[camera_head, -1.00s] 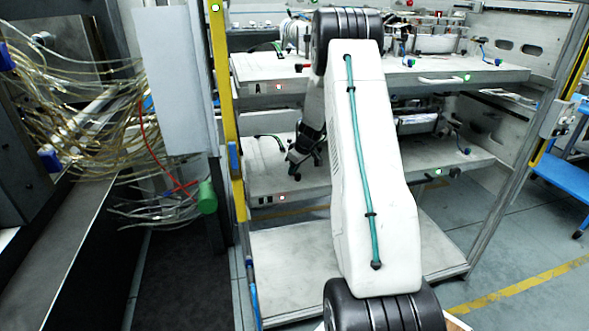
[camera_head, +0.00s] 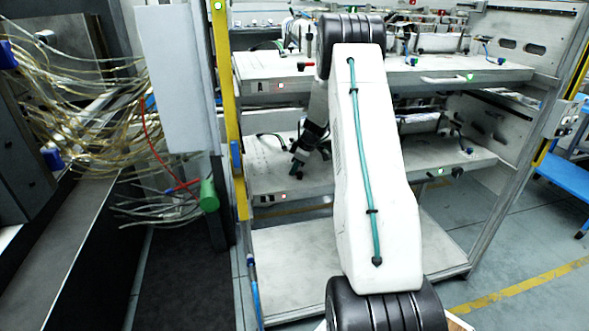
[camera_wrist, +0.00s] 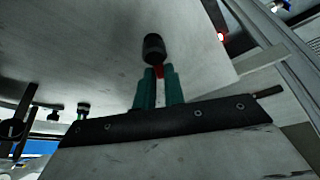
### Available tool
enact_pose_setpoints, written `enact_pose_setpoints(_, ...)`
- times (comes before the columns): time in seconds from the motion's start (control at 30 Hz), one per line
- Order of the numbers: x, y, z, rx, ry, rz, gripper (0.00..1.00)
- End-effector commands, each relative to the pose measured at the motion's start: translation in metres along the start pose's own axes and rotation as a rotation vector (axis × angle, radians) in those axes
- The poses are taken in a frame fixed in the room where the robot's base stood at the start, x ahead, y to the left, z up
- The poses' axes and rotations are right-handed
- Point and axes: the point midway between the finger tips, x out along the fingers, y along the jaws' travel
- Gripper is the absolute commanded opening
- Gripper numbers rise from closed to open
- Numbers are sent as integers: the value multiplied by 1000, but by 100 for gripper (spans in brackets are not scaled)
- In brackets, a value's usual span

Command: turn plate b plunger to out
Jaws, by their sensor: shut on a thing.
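Plate b is the lower white plate (camera_head: 262,182) of the rack, and its pale surface also fills much of the wrist view (camera_wrist: 90,40). The plunger's black knob (camera_wrist: 154,48) shows in the wrist view, with a bit of red below it between my fingertips. My gripper (camera_wrist: 158,88) has teal fingers and is shut on the plunger just below the knob. In the head view my gripper (camera_head: 297,166) reaches down at a slant over plate b's left part. The plunger itself cannot be made out there, and its base is hidden.
The upper plate (camera_head: 255,72) lies above plate b, with a red-topped plunger (camera_head: 303,66) near its front. A small red light (camera_wrist: 220,37) shows at the plate edge. A yellow post (camera_head: 226,110) and a grey panel (camera_head: 172,80) stand left, beside loose cables (camera_head: 80,110).

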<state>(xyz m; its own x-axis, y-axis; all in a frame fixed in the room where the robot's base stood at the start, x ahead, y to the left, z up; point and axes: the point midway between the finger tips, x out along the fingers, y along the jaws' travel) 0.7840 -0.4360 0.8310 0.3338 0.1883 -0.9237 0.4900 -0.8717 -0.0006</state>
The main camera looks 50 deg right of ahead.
Motion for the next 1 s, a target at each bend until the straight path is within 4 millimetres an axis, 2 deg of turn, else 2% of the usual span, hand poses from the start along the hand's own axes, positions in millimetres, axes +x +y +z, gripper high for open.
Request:
enact_pose_setpoints(0.17, 0, 1, 1, -1, -1, 2, 0)
enact_pose_setpoints(0.2, 0, 1, 1, -1, -1, 2, 16)
enact_pose_setpoints(0.27, 0, 1, 1, -1, -1, 2, 33)
enact_pose_setpoints(0.6, -3, 0, 0, -1, -1, 1, 33)
enact_pose_setpoints(0.67, -8, 0, 0, -1, 0, 2, 33)
enact_pose_setpoints(0.8, -31, 1, 0, -2, 0, 5, 33)
enact_pose_setpoints(1.0, -49, 1, 46, 4, -2, 2, 33)
